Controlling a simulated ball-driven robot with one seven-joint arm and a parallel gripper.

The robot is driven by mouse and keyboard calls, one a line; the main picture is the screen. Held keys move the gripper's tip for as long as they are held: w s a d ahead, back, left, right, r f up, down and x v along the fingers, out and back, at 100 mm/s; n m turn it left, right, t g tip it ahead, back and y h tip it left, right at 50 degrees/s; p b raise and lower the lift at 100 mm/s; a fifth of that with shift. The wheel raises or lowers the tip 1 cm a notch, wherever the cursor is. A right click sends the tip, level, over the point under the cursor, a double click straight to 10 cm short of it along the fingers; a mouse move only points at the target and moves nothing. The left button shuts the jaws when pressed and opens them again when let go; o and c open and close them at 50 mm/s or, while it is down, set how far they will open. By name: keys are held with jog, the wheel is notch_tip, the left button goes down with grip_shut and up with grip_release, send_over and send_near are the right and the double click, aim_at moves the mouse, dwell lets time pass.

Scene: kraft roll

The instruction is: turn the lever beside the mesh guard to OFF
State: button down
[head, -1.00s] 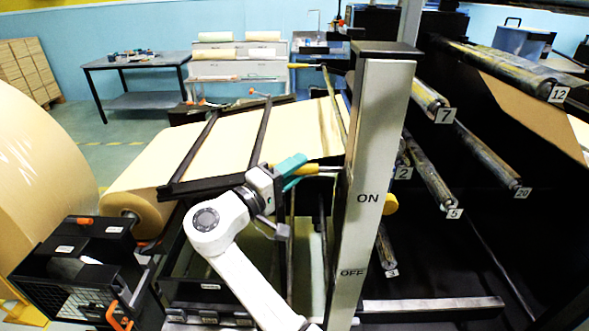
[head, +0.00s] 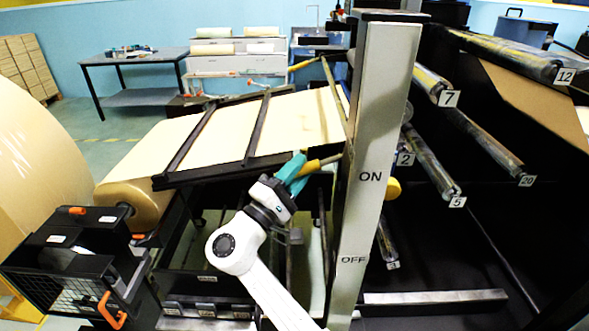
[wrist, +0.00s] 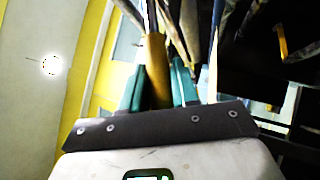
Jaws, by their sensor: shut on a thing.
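The lever has a yellow handle (head: 316,166) that reaches left from the grey post (head: 375,120), just above the ON label (head: 370,177). The handle slopes, with its left end lower. The OFF label (head: 353,259) is well below it. My gripper (head: 297,170) has teal fingers closed on the handle. In the wrist view the handle (wrist: 156,70) lies between the two teal fingers. The lever's pivot is not clearly visible. A black box with a white mesh front (head: 85,292) stands at lower left.
Numbered rollers (head: 440,165) fill the right side behind the post. A sloping paper web (head: 220,130) runs above and behind my arm. A yellow knob (head: 393,188) sticks out right of the post. An orange handle (head: 110,308) is on the mesh-fronted box.

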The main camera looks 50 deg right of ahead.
notch_tip(320, 180, down, 5)
jog(key=s+d+n+t+h+b, duration=0.2)
jog(key=n+t+b, duration=0.3)
jog(key=n, duration=0.3)
jog(key=shift+s+n+t, duration=0.3)
jog(key=shift+s+t, duration=0.1)
jog(key=shift+t, duration=0.4)
jog(key=shift+d+h, duration=0.1)
jog(key=shift+h, duration=0.2)
jog(key=c, duration=0.9)
grip_release()
jog(key=shift+c, duration=0.2)
jog(key=b+v, duration=0.2)
jog(key=v, duration=0.8)
jog(key=shift+a+f+b, duration=0.25)
jog(key=shift+a+b, duration=0.05)
jog(key=shift+b, duration=0.05)
jog(key=shift+s, duration=0.1)
